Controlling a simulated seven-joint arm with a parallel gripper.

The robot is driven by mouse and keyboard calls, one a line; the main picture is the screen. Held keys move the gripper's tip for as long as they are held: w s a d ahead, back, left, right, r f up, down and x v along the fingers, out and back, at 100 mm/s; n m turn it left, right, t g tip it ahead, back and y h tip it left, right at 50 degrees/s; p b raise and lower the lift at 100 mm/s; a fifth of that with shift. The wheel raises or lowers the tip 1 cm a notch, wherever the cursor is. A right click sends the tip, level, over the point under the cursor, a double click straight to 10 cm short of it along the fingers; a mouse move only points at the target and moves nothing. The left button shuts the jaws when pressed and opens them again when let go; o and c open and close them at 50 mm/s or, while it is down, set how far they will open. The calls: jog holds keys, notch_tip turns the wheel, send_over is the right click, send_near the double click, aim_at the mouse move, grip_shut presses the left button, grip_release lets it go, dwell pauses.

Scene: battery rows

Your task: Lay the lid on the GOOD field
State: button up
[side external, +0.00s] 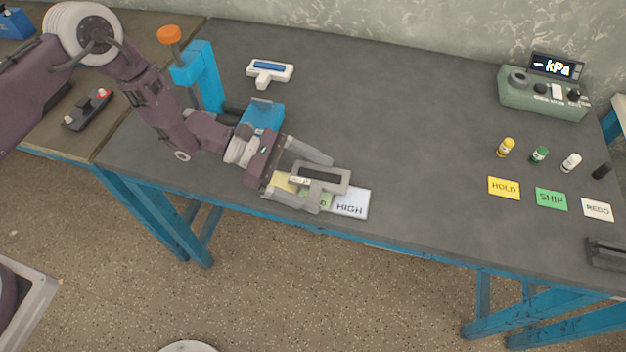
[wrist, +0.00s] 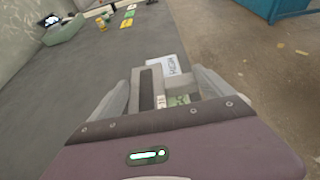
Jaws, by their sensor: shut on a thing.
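The lid (side external: 340,187) is a grey rectangular plate with a long dark slot; it also shows in the wrist view (wrist: 138,100). My gripper (side external: 325,183) is shut on it, one finger on each side, low over the lettered strip. The GOOD field (side external: 322,201) is green and mostly hidden under the lid and a finger; only its last letter shows. In the wrist view a piece of green (wrist: 178,100) shows beside the lid. I cannot tell whether the lid touches the strip. A white HIGH field (side external: 350,205) lies right of it, a yellow field (side external: 284,181) left.
A white T-shaped tool with a blue face (side external: 269,70) lies behind my gripper. A green kPa gauge (side external: 545,92) stands at the back right. Several small bottles stand behind HOLD (side external: 503,187), SHIP (side external: 551,199) and REDO (side external: 598,209) cards. The table's middle is clear.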

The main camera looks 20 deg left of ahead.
jog(key=shift+f, duration=0.35)
jog(key=shift+f, duration=0.2)
jog(key=o, duration=1.2)
jog(key=shift+c, duration=0.2)
jog(key=shift+a+r, duration=0.1)
jog(key=shift+r, duration=0.15)
jog(key=v, duration=1.1)
jog(key=shift+a+r, duration=0.1)
jog(key=shift+a, duration=0.3)
